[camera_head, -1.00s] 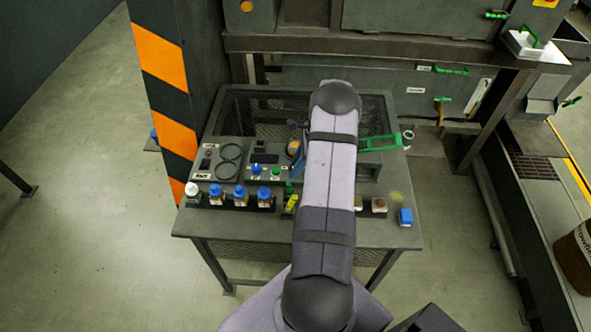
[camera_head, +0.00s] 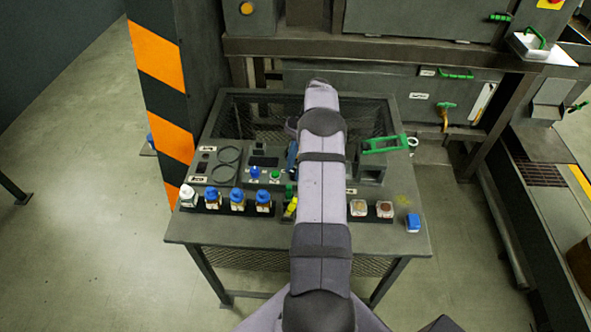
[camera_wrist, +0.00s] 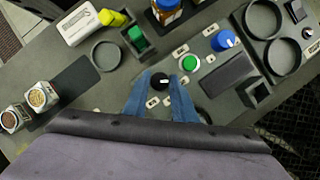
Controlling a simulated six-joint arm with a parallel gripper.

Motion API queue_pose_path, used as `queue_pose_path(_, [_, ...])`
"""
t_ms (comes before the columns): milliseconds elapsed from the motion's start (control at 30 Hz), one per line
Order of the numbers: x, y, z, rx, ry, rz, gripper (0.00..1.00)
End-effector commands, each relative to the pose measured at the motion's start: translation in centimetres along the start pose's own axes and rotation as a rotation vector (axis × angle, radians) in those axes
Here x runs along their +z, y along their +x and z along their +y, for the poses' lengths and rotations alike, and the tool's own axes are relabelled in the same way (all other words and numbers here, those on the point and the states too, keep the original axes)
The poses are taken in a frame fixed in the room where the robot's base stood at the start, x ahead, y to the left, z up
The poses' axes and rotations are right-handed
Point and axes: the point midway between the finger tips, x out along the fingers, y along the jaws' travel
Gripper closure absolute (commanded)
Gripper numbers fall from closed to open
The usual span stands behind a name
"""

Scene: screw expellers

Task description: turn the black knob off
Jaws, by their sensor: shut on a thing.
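The black knob (camera_wrist: 160,81) is on the dark panel in the wrist view, with a white mark on its top. My gripper (camera_wrist: 161,84) has its two blue fingers on either side of the knob, shut on it. The knob stands upright in the panel. In the head view my arm hides the knob, and only a bit of a blue finger of my gripper (camera_head: 292,158) shows beside the arm.
Close to the fingers are a green button (camera_wrist: 190,62) and a blue knob (camera_wrist: 224,40). Small bottles (camera_head: 237,199) stand in a row along the front. A green-framed part (camera_head: 384,145) is to the right, and a blue block (camera_head: 413,222) lies on the table (camera_head: 300,232).

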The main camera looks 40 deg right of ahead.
Motion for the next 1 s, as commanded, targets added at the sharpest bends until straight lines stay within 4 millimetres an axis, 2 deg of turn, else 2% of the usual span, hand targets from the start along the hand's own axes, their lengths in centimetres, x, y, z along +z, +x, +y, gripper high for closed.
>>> queue_pose_path(533, [0.0, -0.06, -0.01, 0.013, -0.031, 0.002, 0.98])
queue_pose_path(567, [0.0, -0.06, -0.01, 0.013, -0.031, 0.002, 0.74])
queue_pose_path(633, [0.0, -0.06, -0.01, 0.013, -0.031, 0.002, 0.57])
queue_pose_path(1000, [-0.04, -0.18, -0.05, 0.012, -0.03, 0.002, 0.57])
